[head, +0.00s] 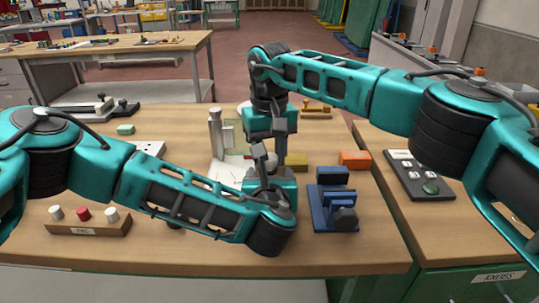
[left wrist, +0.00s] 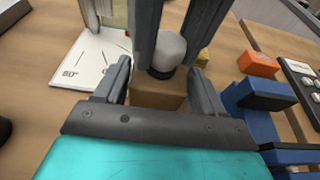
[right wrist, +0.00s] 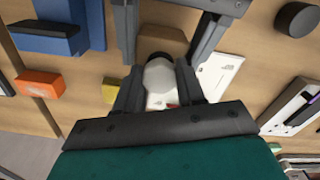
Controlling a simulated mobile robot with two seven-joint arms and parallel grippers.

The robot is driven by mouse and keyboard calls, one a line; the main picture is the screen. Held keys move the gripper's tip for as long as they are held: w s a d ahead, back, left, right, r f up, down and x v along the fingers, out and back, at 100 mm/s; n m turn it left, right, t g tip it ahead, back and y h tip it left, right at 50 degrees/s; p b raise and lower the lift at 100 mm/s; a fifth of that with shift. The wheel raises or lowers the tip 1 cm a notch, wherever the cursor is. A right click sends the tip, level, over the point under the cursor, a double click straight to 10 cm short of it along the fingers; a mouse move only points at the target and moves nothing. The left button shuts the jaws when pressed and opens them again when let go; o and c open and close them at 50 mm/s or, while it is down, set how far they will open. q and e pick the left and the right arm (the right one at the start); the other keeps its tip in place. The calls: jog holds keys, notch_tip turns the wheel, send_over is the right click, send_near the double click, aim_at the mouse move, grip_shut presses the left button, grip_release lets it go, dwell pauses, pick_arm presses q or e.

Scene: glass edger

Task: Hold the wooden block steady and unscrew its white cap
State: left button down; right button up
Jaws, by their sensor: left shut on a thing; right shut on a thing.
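The wooden block (left wrist: 158,96) stands on the table between the fingers of my left gripper (left wrist: 160,84), which is shut on it. The block also shows in the right wrist view (right wrist: 166,42), with the left gripper's fingers on either side. The white cap (left wrist: 170,50) is on top of the block, above a dark ring. My right gripper (right wrist: 158,80) comes down from above and is shut on the cap, which shows between its fingers in the right wrist view (right wrist: 159,73). In the head view the grippers hide most of the block and cap.
A blue fixture (head: 334,207) stands close at the right, with an orange block (head: 355,159) and a yellow block (head: 296,162) behind it. A wooden rack with red and white knobs (head: 90,226) is at the front left. A white plate (left wrist: 90,60) lies beside the block.

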jog(key=shift+n, duration=0.6)
